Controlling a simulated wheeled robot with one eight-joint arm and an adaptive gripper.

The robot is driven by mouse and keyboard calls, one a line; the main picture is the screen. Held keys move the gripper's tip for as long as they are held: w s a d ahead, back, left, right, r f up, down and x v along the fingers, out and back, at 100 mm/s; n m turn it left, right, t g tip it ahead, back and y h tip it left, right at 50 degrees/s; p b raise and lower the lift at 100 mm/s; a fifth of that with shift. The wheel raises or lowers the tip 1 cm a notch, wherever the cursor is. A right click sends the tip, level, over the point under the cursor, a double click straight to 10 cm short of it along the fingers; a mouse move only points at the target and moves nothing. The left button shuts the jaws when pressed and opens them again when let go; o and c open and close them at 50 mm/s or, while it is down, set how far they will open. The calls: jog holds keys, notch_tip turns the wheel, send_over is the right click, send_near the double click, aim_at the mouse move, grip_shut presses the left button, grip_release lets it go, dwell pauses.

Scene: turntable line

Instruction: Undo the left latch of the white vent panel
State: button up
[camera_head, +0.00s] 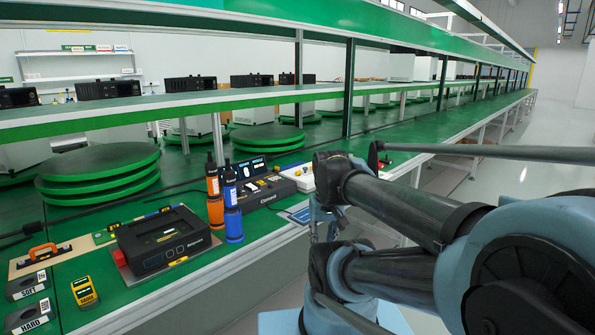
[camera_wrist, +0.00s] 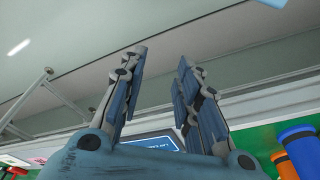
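I cannot pick out a white vent panel or its left latch in either view. A white-edged flat unit (camera_head: 299,177) lies on the green bench beside my arm in the head view, partly hidden; I cannot tell what it is. My gripper (camera_wrist: 160,62) shows in the wrist view with its two blue-grey fingers spread apart and nothing between them. It is clear of the bench things. In the head view my arm reaches in from the right and hides part of the bench edge.
On the green bench stand a black case (camera_head: 165,240), orange (camera_head: 214,190) and blue bottles (camera_head: 232,205), stacked green turntables (camera_head: 98,190) and a yellow meter (camera_head: 84,291). A green-edged shelf (camera_head: 250,98) runs above on dark posts. The floor at right (camera_head: 480,210) is clear.

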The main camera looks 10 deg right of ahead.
jog(key=w+r+m, duration=0.3)
jog(key=w+r, duration=0.7)
jog(key=r, duration=0.1)
notch_tip(320, 180, up, 11)
jog(key=m+g, duration=0.2)
jog(key=m, duration=0.6)
send_over(298, 173)
jog(key=f, duration=1.6)
jog(key=shift+w+a, duration=0.1)
jog(key=shift+w, duration=0.3)
grip_shut()
